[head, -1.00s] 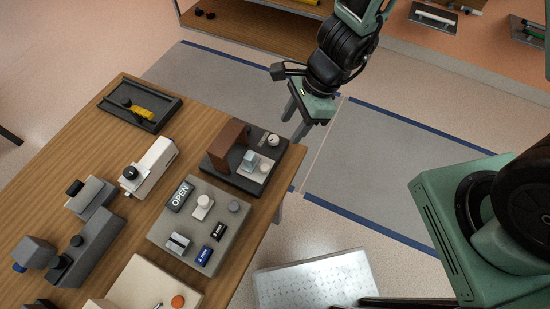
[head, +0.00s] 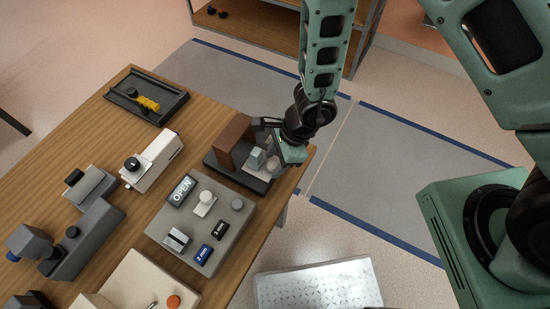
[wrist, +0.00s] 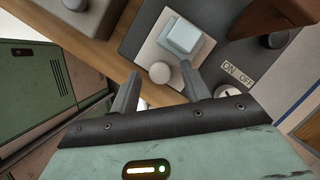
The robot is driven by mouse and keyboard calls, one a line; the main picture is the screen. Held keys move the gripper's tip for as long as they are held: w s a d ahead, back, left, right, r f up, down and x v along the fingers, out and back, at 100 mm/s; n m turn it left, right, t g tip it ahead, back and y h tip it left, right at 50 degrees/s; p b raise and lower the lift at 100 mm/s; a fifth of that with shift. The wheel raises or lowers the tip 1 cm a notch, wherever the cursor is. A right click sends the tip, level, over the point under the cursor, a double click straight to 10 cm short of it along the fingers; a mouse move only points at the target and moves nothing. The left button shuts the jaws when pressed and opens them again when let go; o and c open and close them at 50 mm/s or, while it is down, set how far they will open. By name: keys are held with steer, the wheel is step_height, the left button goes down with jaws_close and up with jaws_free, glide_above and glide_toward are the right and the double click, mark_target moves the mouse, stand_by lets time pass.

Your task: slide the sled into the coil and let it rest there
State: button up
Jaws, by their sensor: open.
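The sled is a pale plate with a light blue-grey block (head: 257,157) on it and a white ball knob; it lies on a dark base (head: 236,178). The brown block (head: 233,140), which I take for the coil, stands on the same base to its left, and the sled is outside it. In the wrist view the sled (wrist: 186,36) is ahead of the fingers and the brown coil (wrist: 285,14) is at the top right. My gripper (wrist: 160,70) is open, with the white ball knob (wrist: 160,73) between its fingertips; I cannot tell whether they touch it. In the head view my gripper (head: 288,157) partly hides the sled.
An ON/OFF label (wrist: 238,73) sits on the base beside my right finger. A grey panel (head: 203,223) with an OPEN sign and a white device (head: 153,160) stand near on the wooden table. A dark tray (head: 146,96) is at the far end.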

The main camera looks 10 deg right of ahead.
mark_target(262, 153)
jaws_close()
steer(key=shift+w+a, duration=0.6)
steer(key=shift+a, duration=0.2)
steer(key=shift+w+a, duration=0.6)
steer(key=shift+a, duration=0.2)
jaws_free()
steer(key=s+p+v, duration=0.1)
steer(key=p+v, duration=0.4)
steer(key=v, duration=1.2)
steer(key=shift+w+r, duration=0.2)
steer(key=shift+w, duration=0.25)
